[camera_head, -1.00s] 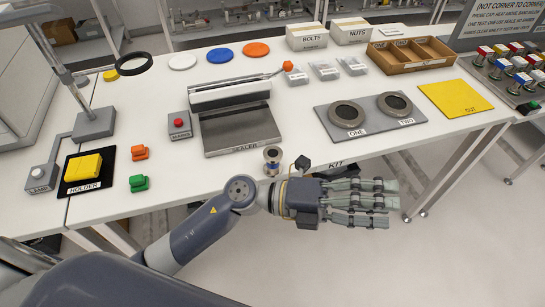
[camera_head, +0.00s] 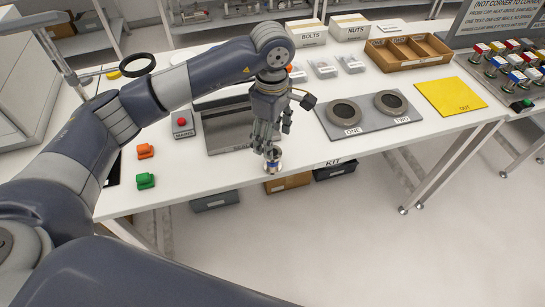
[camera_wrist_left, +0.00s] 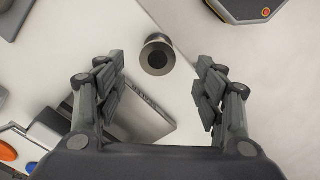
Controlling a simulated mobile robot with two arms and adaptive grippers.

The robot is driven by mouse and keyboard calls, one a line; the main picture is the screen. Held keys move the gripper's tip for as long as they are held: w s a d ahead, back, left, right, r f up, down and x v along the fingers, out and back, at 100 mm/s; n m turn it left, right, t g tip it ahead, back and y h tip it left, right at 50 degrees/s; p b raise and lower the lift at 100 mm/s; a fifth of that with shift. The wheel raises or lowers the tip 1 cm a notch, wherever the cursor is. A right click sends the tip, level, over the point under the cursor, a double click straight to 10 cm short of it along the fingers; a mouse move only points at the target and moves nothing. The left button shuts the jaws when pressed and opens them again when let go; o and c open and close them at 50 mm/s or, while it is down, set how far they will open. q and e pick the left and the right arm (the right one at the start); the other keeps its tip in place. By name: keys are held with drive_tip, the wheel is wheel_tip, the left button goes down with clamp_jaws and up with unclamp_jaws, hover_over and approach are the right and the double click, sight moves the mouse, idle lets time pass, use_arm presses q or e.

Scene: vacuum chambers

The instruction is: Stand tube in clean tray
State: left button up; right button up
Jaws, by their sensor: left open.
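A short metal tube with flanged ends (camera_head: 273,163) stands at the table's front edge, in front of the sealer. My left gripper (camera_head: 268,143) hangs fingers-down just above it in the head view, partly covering it. In the left wrist view the tube (camera_wrist_left: 157,56) shows its dark round opening, ahead of and between the spread fingers of the left gripper (camera_wrist_left: 160,85), with clear space on both sides. The left gripper is open and empty. I cannot make out a tray marked clean. My right gripper is not in view.
The sealer (camera_head: 226,138) is partly hidden behind my arm. A grey plate (camera_head: 364,123) with rings ONE and TWO and a yellow OUT mat (camera_head: 450,96) lie to the right. Bins hang below the table edge.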

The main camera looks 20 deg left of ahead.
sight(273, 160)
use_arm(q)
wheel_tip(273, 160, down, 5)
drive_tip(key=shift+f+p, duration=0.15)
drive_tip(key=shift+p, duration=0.6)
drive_tip(key=shift+f, duration=0.25)
wheel_tip(273, 160, down, 4)
drive_tip(key=p, duration=0.2)
drive_tip(key=shift+w+f+p, duration=0.1)
drive_tip(key=shift+w+p, duration=0.05)
drive_tip(key=shift+p, duration=0.2)
drive_tip(key=shift+f, duration=0.3)
drive_tip(key=c, duration=1.4)
drive_tip(key=shift+r, duration=0.1)
drive_tip(key=shift+c, duration=0.5)
drive_tip(key=shift+w, duration=0.1)
